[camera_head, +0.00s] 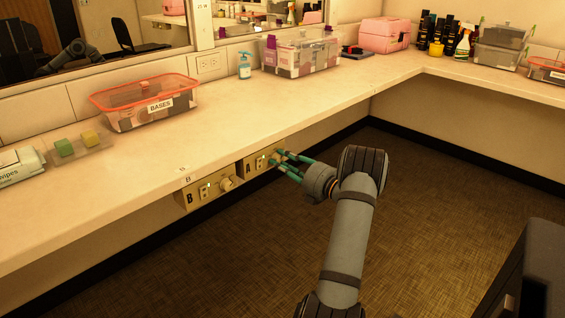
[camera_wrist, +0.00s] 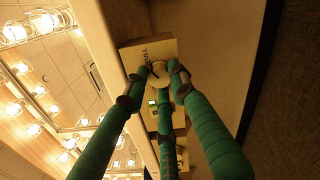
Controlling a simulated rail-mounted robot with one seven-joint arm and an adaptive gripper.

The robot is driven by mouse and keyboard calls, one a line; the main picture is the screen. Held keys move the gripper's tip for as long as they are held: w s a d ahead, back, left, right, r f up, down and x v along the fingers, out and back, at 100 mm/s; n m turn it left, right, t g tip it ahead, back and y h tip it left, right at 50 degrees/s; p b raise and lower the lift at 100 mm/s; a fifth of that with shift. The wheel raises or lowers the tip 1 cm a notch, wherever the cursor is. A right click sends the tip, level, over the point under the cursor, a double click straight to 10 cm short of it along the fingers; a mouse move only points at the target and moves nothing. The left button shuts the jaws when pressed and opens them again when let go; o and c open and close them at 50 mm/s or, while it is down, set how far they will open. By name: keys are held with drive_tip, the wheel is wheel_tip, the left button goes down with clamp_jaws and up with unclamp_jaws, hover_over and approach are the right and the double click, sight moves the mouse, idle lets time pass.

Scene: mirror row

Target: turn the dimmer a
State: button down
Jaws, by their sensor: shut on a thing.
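The dimmer box A (camera_head: 259,161) is mounted under the front edge of the counter, marked with an A. Its round pale knob (camera_wrist: 158,72) shows in the wrist view between my fingertips. My gripper (camera_head: 281,160) has green fingers and is shut on this knob, reaching in from the right. In the wrist view the fingers (camera_wrist: 162,76) close around the knob, and they hide part of it. In the head view the fingers cover most of the knob.
A similar box B (camera_head: 208,190) with its own knob (camera_head: 227,184) hangs just left of box A. The counter (camera_head: 230,120) edge runs above both boxes. A bin labelled BASES (camera_head: 150,115) stands on the counter. The floor in front is clear.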

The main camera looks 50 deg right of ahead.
drive_tip(key=n+b, duration=0.4)
drive_tip(key=n, duration=0.2)
drive_tip(key=n+b, duration=0.4)
drive_tip(key=n, duration=0.3)
drive_tip(key=f+n+b, duration=0.1)
drive_tip(key=n+b, duration=0.4)
drive_tip(key=n, duration=0.1)
drive_tip(key=shift+s+d+f+n, duration=0.1)
drive_tip(key=shift+d+n, duration=0.05)
drive_tip(key=shift+n, duration=0.25)
drive_tip(key=n+b, duration=0.3)
drive_tip(key=shift+d+r, duration=0.1)
drive_tip(key=shift+r, duration=0.15)
drive_tip(key=shift+r+n+b, duration=0.1)
drive_tip(key=shift+n+b, duration=0.2)
drive_tip(key=shift+b, duration=0.05)
drive_tip(key=shift+s+d+r, duration=0.1)
drive_tip(key=shift+r, duration=0.1)
drive_tip(key=c, duration=1.9)
unclamp_jaws()
drive_tip(key=shift+o, duration=1.2)
drive_tip(key=shift+d+f, duration=0.1)
drive_tip(key=shift+o, duration=1)
